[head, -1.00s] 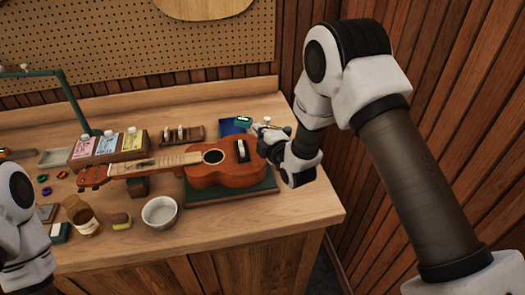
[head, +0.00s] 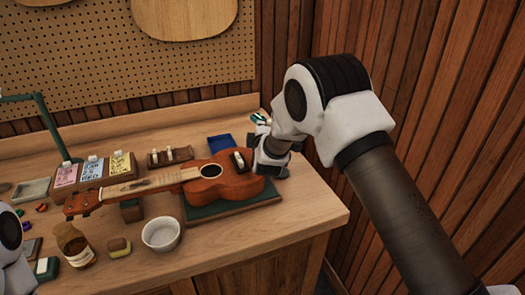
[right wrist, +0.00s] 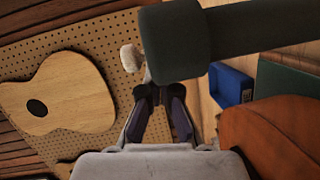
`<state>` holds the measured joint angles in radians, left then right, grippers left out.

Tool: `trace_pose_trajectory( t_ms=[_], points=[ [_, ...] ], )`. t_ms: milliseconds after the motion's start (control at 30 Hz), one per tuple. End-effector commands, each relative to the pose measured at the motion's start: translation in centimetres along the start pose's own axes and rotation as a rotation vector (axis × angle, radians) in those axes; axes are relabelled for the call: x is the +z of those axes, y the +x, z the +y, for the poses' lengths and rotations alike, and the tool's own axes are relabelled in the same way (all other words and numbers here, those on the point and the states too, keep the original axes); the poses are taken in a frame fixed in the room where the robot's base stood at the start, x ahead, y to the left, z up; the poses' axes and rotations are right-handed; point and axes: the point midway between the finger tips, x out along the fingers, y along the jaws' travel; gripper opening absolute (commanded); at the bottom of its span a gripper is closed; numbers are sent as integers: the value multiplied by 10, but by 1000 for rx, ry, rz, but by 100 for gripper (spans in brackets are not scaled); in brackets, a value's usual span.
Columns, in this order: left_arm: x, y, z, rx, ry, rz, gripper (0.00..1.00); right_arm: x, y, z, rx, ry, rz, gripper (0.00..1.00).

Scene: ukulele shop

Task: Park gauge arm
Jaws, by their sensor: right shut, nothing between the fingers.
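The ukulele (head: 232,184) lies on its green pad (head: 248,203), its neck to the left. The gauge arm is, as far as I can tell, the dark green bar (right wrist: 262,27) with a thick round end (right wrist: 175,45), close in front of the wrist camera. In the head view only a small teal and white part (head: 258,118) shows at the bench's back right, partly hidden by my right gripper. My right gripper (right wrist: 165,93) is shut and empty, its tips just below the round end. I cannot tell whether they touch. My left gripper is out of view.
A blue tray (head: 221,143) lies behind the ukulele. Small boxes (head: 92,168), a white bowl (head: 161,234), an amber jar (head: 74,245) and a green lamp-like frame (head: 45,115) stand left. Bench front right is clear. Pegboard (head: 190,70) and wood walls close the back and right.

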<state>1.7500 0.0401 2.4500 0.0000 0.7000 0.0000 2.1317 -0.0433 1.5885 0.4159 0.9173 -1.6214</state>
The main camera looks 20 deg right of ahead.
Motion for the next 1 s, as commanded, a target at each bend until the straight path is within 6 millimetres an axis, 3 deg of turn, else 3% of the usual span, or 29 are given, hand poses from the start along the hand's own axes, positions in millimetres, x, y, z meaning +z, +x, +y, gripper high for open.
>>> trace_pose_trajectory(
  t_ms=[1000],
  points=[
    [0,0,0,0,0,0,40,8,8,4,0,-1,2,0]
  ],
)
